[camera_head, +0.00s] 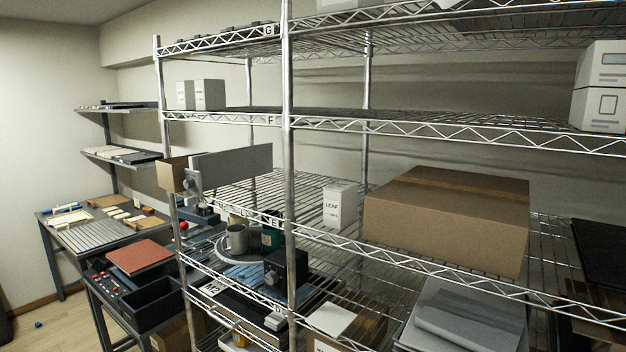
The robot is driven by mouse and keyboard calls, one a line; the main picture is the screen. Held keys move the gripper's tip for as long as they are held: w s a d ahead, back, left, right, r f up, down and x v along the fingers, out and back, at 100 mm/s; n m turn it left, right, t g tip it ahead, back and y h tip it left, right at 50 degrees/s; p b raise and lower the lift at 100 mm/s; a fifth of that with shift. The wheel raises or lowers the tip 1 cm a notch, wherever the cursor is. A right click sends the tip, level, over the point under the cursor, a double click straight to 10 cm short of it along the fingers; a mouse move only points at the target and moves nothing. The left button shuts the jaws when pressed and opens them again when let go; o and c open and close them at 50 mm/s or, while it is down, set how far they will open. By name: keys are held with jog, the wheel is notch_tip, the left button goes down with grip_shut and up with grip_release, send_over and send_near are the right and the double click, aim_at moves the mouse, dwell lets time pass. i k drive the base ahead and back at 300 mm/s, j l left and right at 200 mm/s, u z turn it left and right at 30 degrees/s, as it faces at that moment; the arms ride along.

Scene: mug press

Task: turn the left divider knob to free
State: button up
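A grey upright divider panel (235,163) stands at the left end of the middle wire shelf, close to the front left post. A small grey metal knob (192,182) sits at the panel's near left end, by the shelf edge. The knob is too small to tell which way it is turned or whether it is locked. I cannot make out a second divider knob. My gripper is not in view.
A large cardboard box (450,217) and a white LEAF box (339,206) stand on the middle shelf. A grey mug (236,239) stands on a level below. A small cardboard box (173,173) is beside the knob. Shelf posts and wire edges border the openings.

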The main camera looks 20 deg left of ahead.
aim_at(188, 184)
jog(key=u, duration=1.7)
jog(key=z, duration=0.55)
jog(key=i+j+z, duration=0.1)
jog(key=j+z, duration=0.15)
jog(key=z, duration=0.25)
jog(key=j+z, duration=0.25)
jog(key=z, duration=0.25)
jog(key=j+z, duration=0.4)
jog(key=j, duration=0.35)
jog(key=k+j+z, duration=0.15)
jog(key=j+z, duration=0.3)
jog(key=j, duration=0.3)
jog(key=k+j, duration=0.1)
jog(key=j, duration=0.3)
jog(key=k+j+z, duration=0.15)
jog(key=j, duration=0.25)
jog(key=k+j, duration=0.1)
jog(key=j, duration=0.3)
jog(key=k+j+z, duration=0.1)
jog(key=j, duration=0.25)
